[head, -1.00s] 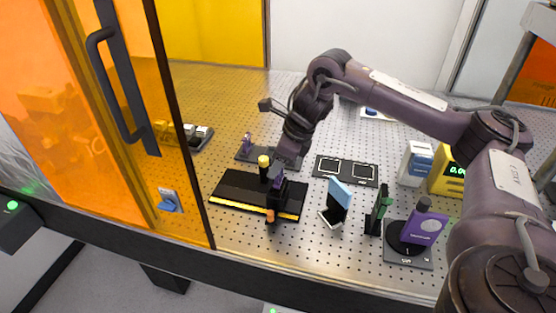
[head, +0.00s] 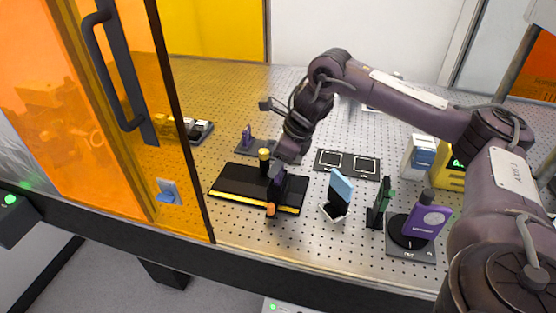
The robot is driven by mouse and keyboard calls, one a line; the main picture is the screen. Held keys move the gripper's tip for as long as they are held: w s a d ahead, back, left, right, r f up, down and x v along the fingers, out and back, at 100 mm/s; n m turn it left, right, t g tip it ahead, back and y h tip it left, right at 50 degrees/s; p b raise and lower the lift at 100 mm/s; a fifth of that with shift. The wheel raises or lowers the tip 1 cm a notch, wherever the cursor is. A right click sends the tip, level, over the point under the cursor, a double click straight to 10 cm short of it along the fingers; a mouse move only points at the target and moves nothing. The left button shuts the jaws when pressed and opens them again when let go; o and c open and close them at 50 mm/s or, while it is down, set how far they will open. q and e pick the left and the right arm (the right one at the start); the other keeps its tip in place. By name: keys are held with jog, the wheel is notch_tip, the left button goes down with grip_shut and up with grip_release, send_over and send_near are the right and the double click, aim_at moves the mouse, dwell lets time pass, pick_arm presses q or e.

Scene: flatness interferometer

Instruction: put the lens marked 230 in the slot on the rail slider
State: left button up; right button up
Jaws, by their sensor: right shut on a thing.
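The black rail (head: 232,183) with a yellow front edge lies on the perforated bench, left of centre. Its slider carries a post with a yellow knob (head: 264,156) and an orange knob (head: 270,210) at the front. My right gripper (head: 279,174) reaches down over the slider from behind. It is shut on a small dark purple piece (head: 278,183), which I take to be the lens. The piece is at the slider, but I cannot tell whether it sits in the slot. The slot and any 230 marking are too small or hidden to see. My left gripper is not in view.
Right of the rail stand a light-blue plate on a mount (head: 340,186), a green plate (head: 381,200) and a purple unit on a dark base (head: 428,220). A flat black two-square holder (head: 347,164) lies behind. An orange door panel (head: 185,110) bounds the left.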

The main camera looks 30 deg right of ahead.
jog(key=shift+f, duration=0.3)
jog(key=shift+o, duration=0.2)
jog(key=shift+s+f+b, duration=0.3)
jog(key=shift+s+f, duration=0.05)
jog(key=shift+f, duration=0.05)
jog(key=shift+c, duration=0.6)
jog(key=o, duration=1.1)
jog(key=shift+w, duration=0.25)
jog(key=shift+o, duration=0.2)
jog(key=shift+r, duration=0.1)
